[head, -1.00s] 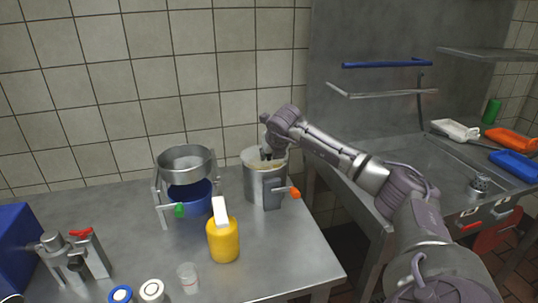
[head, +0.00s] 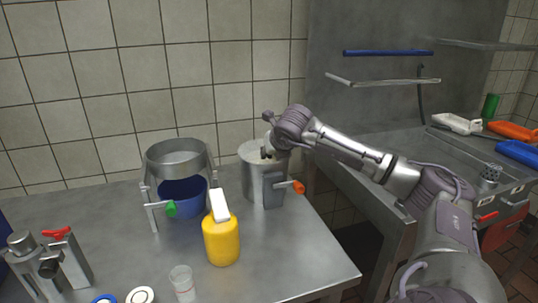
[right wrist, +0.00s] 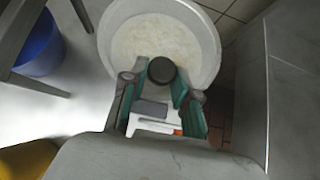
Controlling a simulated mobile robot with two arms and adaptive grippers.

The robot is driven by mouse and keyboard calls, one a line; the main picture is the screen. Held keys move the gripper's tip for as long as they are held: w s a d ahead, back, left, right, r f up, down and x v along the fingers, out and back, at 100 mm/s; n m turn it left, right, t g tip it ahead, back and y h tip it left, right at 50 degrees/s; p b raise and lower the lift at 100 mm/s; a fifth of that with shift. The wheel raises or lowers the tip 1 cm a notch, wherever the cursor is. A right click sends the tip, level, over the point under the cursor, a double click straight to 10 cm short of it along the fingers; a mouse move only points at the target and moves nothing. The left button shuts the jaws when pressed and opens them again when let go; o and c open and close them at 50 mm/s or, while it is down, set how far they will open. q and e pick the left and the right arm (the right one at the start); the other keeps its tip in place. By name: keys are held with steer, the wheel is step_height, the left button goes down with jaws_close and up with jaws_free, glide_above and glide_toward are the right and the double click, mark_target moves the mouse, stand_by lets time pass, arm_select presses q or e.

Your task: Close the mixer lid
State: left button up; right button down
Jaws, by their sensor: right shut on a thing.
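The mixer (head: 252,185) is a grey metal pot with an orange-tipped lever on its right side, at the back of the table. Its top looks like a flat pale grey disc in the head view, but the arm partly hides it. My right gripper (head: 267,151) is at the top of the mixer, on its right side. In the right wrist view, its green-padded fingers (right wrist: 160,88) are around a dark round knob (right wrist: 162,69). Beyond the knob is the pale round rim of the mixer (right wrist: 206,40). I cannot tell whether its mottled middle is lid or cream. My left gripper is out of view.
A metal ring stand (head: 180,160) over a blue bowl (head: 184,196) stands left of the mixer. A yellow bottle (head: 221,240) with a white top stands in front. A clear cup (head: 183,283) is nearby. The table's front right is clear; a sink unit is at the right.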

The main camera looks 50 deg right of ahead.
steer(key=shift+s+a+f, duration=0.15)
steer(key=shift+f, duration=0.5)
steer(key=c, duration=0.9)
jaws_free()
steer(key=shift+s+r, duration=0.1)
steer(key=v, duration=1.2)
steer(key=shift+w+r, duration=0.2)
steer(key=shift+r, duration=0.25)
